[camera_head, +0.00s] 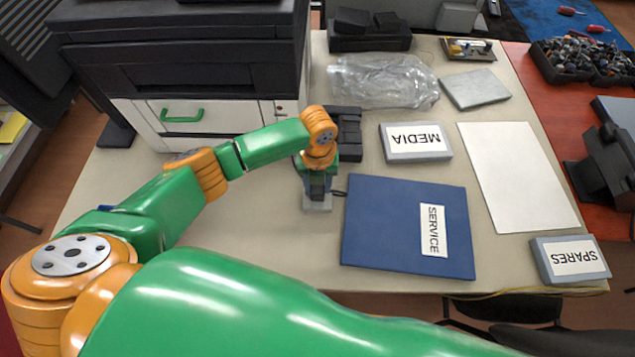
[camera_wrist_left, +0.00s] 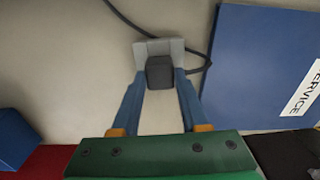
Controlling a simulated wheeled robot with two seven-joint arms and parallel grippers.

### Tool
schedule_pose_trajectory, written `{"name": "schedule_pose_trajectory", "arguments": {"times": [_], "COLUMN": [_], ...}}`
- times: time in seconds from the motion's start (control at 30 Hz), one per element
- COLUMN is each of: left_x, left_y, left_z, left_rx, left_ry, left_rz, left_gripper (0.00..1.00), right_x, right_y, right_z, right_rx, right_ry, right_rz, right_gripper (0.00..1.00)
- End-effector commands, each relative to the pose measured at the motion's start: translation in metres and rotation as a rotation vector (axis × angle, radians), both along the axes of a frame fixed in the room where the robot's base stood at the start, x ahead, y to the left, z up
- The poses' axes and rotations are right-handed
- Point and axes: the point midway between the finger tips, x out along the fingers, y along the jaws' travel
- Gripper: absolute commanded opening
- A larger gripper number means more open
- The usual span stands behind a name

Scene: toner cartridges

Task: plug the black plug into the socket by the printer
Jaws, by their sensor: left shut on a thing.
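My left gripper (camera_head: 318,190) points down over the table in front of the printer (camera_head: 185,65). In the left wrist view its two blue fingers (camera_wrist_left: 160,78) are shut on the black plug (camera_wrist_left: 160,71), a small dark block. A pale grey piece (camera_wrist_left: 158,46) lies around the plug's far side; it also shows in the head view (camera_head: 317,205). I cannot tell if it is the socket or part of the fingertips. A dark cable (camera_wrist_left: 130,22) runs behind it and loops to the right. The plug's tip is hidden. My right gripper is not in view.
A black block (camera_head: 348,125) stands beside the printer, partly behind my gripper. The blue SERVICE folder (camera_head: 390,225) lies close on the right. The MEDIA box (camera_head: 415,142), clear plastic bag (camera_head: 385,82) and white sheet (camera_head: 517,175) lie farther right. The table left of my gripper is bare.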

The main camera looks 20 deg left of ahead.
Motion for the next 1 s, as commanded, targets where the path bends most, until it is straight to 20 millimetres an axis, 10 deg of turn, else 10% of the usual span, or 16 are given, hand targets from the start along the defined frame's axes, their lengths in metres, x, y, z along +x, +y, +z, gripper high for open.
{"name": "schedule_pose_trajectory", "arguments": {"times": [0.23, 0.27, 0.37, 0.67, 1.0], "left_x": [0.000, 0.000, 0.000, 0.000, 0.001], "left_y": [0.000, 0.000, 0.000, 0.000, 0.000], "left_z": [-0.005, -0.004, -0.004, -0.002, 0.059], "left_rx": [0.000, 0.000, 0.000, 0.000, 0.000], "left_ry": [0.000, 0.000, 0.000, 0.000, -0.002], "left_rz": [0.000, 0.000, 0.000, 0.000, 0.000], "left_gripper": [0.00, 0.52, 0.79, 0.79, 0.79], "right_x": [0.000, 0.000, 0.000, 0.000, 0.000], "right_y": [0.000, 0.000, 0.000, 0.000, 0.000], "right_z": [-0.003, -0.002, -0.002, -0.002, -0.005], "right_rx": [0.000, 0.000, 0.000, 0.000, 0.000], "right_ry": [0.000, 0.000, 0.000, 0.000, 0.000], "right_rz": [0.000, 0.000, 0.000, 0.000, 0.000], "right_gripper": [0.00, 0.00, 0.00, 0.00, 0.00]}}
